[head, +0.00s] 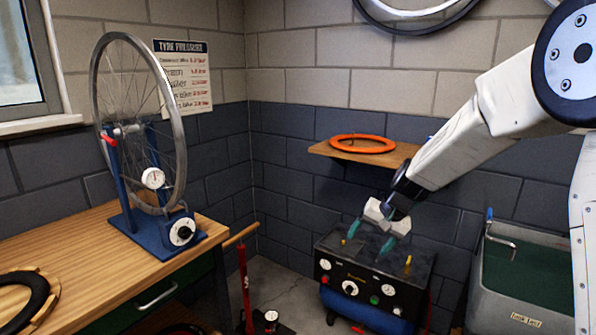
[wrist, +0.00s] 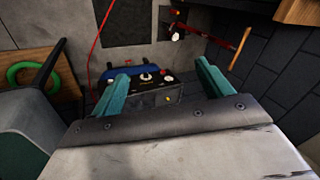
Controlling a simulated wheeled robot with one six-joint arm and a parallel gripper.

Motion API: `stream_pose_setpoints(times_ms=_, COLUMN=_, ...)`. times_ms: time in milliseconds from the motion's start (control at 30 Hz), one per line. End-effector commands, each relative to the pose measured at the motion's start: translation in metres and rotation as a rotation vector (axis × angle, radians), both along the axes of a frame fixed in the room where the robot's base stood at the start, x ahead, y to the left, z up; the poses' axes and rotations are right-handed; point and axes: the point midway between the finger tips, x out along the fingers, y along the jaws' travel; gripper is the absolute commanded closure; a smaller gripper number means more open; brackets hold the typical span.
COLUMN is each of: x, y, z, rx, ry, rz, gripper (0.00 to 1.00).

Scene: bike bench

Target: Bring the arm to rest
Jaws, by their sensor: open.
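My gripper (head: 370,236) hangs from my white arm, tilted down, in front of or over the dark top of the compressor unit (head: 370,283) in the head view. Its two teal fingers are spread apart with nothing between them. In the wrist view, my gripper (wrist: 168,80) also shows open and empty, with the compressor unit (wrist: 150,95) beyond its fingers. I cannot tell the exact gap between the fingertips and the unit's top.
An orange ring (head: 362,144) lies on a wall shelf (head: 400,155) behind my arm. A grey tank (head: 525,270) stands at right. A wooden bench (head: 80,255) at left bears a wheel stand (head: 155,228). A red floor pump (head: 245,285) stands between bench and compressor.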

Motion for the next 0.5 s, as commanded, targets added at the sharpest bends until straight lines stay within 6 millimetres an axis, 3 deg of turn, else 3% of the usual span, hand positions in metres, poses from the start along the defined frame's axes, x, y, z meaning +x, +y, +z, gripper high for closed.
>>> stream_pose_setpoints(times_ms=33, x=-0.031, y=-0.002, z=0.016, rx=-0.015, ry=0.032, rz=0.039, gripper=0.22)
stream_pose_setpoints(times_ms=200, x=-0.135, y=-0.015, z=0.05, rx=-0.087, ry=0.159, rz=0.16, gripper=0.22)
stream_pose_setpoints(times_ms=500, x=-0.297, y=-0.051, z=0.087, rx=-0.254, ry=0.301, rz=0.282, gripper=0.22)
